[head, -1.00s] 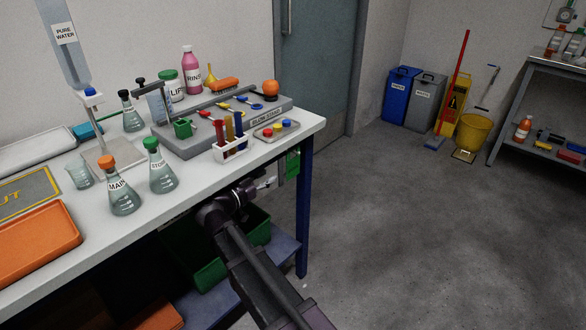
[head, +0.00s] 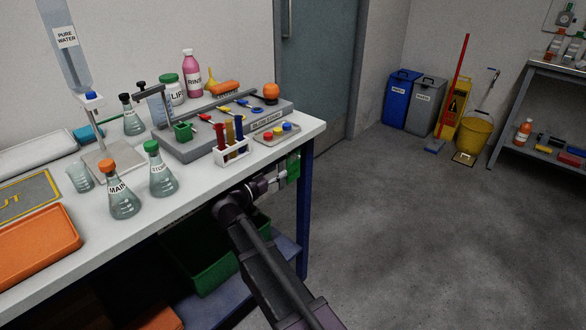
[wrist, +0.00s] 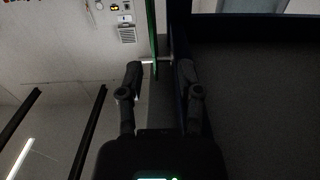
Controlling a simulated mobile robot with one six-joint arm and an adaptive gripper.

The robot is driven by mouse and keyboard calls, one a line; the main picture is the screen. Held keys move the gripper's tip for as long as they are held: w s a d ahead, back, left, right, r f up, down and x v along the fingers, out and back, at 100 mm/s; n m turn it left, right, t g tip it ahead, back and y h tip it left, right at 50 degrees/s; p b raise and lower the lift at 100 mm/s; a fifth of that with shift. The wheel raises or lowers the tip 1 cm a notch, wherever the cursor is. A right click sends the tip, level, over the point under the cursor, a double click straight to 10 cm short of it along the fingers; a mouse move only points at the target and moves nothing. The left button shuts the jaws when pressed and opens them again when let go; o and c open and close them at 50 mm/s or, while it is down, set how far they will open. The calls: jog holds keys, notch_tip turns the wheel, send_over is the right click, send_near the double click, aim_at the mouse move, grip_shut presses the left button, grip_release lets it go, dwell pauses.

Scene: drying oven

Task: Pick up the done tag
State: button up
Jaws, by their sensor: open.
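The green tag (head: 293,168), which I take to be the done tag, hangs at the right end of the bench beside the blue leg. Its lettering is not readable. In the wrist view the green tag (wrist: 152,38) shows edge-on as a thin strip, with a short pale bar (wrist: 155,62) near its lower end. My gripper (head: 276,182) is below the bench top, right by the tag. In the wrist view my gripper (wrist: 158,72) is open, its fingertips on either side of the strip, the left one nearer. Whether a finger touches it I cannot tell.
The bench top (head: 220,184) is just above my arm and carries flasks, a test tube rack (head: 231,150) and a small tray (head: 276,137). The blue bench leg (head: 304,220) is close to my gripper. A green crate (head: 205,280) sits below.

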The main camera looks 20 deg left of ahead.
aim_at(298, 161)
jog(key=x, duration=0.3)
jog(key=shift+w+d, duration=0.15)
jog(key=shift+w, duration=0.1)
jog(key=shift+d+x, duration=0.15)
jog(key=shift+x, duration=1.15)
jog(key=shift+d+x, duration=0.15)
jog(key=shift+x, duration=1.2)
jog(key=shift+s+f, duration=0.15)
jog(key=shift+f, duration=0.05)
grip_shut()
